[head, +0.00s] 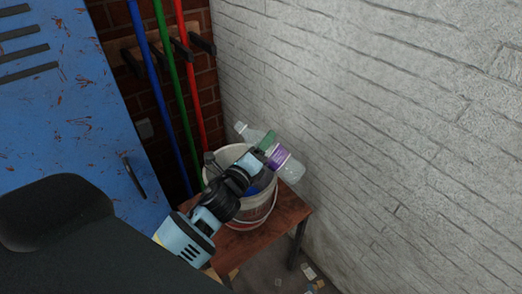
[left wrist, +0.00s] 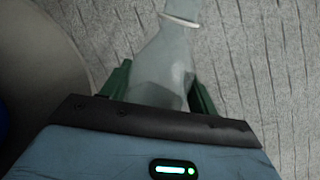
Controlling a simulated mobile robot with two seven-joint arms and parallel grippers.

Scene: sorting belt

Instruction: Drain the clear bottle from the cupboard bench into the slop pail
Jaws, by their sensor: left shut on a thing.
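The clear bottle (head: 291,169) has a purple label and lies across the upper rim of the slop pail in the head view, tilted, one narrower end up and left. My left gripper (head: 264,148) is shut around its middle with green fingers. In the left wrist view the clear bottle (left wrist: 168,62) runs up between the fingers of my left gripper (left wrist: 160,88), with a pale ring near the top edge. The whitish slop pail (head: 262,207) stands under my arm. My wrist hides much of its mouth, and I cannot see any liquid flowing. My right gripper is not in view.
The pail stands on a small wooden bench (head: 292,212) against a pale brick wall (head: 390,120). A blue locker (head: 80,110) is at the left. Blue, green and red poles (head: 188,80) hang behind the pail. Small litter (head: 308,271) lies on the floor.

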